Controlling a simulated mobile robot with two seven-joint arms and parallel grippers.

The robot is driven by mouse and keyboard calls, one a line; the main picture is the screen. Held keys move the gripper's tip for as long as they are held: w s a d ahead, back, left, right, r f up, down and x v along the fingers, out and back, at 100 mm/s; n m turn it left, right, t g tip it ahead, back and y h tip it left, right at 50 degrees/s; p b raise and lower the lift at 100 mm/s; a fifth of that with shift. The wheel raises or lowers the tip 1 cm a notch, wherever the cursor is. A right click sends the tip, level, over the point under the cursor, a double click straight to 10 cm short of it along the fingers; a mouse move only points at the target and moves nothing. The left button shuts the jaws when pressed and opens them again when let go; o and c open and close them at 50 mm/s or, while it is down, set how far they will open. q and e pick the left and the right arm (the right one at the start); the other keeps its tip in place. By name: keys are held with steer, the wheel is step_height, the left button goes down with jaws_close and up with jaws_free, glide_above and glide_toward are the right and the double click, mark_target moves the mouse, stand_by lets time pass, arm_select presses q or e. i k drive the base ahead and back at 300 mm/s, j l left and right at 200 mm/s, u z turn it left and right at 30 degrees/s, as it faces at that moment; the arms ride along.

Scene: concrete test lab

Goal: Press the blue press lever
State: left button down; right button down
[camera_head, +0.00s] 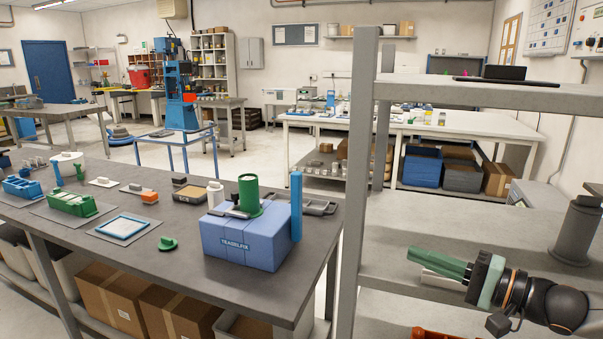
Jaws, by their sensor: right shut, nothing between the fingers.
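A blue press (181,85) stands on a blue-framed stand in the middle distance, left of centre. Its lever is too small to make out clearly. On the near workbench, a blue box (247,238) has a green cylinder (248,190) and dark parts on top. An upright blue post (296,207) stands at the box's right side; I cannot tell whether it belongs to it. My right gripper (425,258) comes in from the lower right, with green fingers pointing left. It is shut and empty, in front of the grey shelf and far from the press. My left gripper is out of view.
A grey shelf rack (357,190) with upright posts fills the right foreground. The dark workbench (190,264) at left carries blue and green trays and small parts. A white table (468,125) stands behind. Open floor lies between the benches.

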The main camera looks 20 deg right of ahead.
mark_target(296, 177)
steer(key=i, duration=1.3)
